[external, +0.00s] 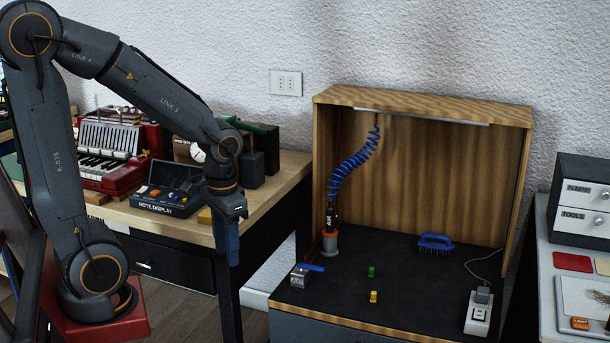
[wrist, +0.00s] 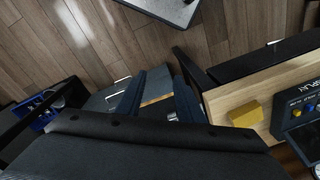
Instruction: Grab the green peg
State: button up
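The green peg (external: 371,271) is small and stands on the dark floor of the wooden booth, just behind a yellow peg (external: 373,297). My gripper (external: 233,262) hangs pointing down in front of the wooden bench, well to the left of the green peg and apart from it. In the wrist view, the two dark blue fingers of my gripper (wrist: 159,90) stand apart with a gap between them and nothing held. I cannot make out the green peg in the wrist view.
The booth (external: 422,103) has wooden walls and a hanging blue coiled hose (external: 352,166). A blue brush (external: 436,242), a small metal block with a blue lever (external: 300,276) and a white power strip (external: 478,314) surround the pegs. The bench (external: 275,197) stands left, bearing a note display (external: 167,201).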

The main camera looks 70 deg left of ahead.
jog(key=w+a+n+y, duration=0.1)
jog(key=w+a, duration=0.2)
jog(key=w, duration=0.4)
jog(key=w+a+n, duration=0.1)
jog(key=w+a, duration=0.1)
jog(key=w, duration=0.6)
jog(key=n+t+y+p, duration=0.1)
jog(key=n+t, duration=0.2)
jog(key=n, duration=0.2)
send_near(371, 267)
jog(key=shift+y, duration=0.3)
jog(key=shift+d+x, duration=0.1)
jog(key=shift+x, duration=2.05)
jog(key=shift+d+x, duration=0.15)
jog(key=shift+x, duration=1.95)
jog(key=shift+c, duration=0.4)
grip_shut()
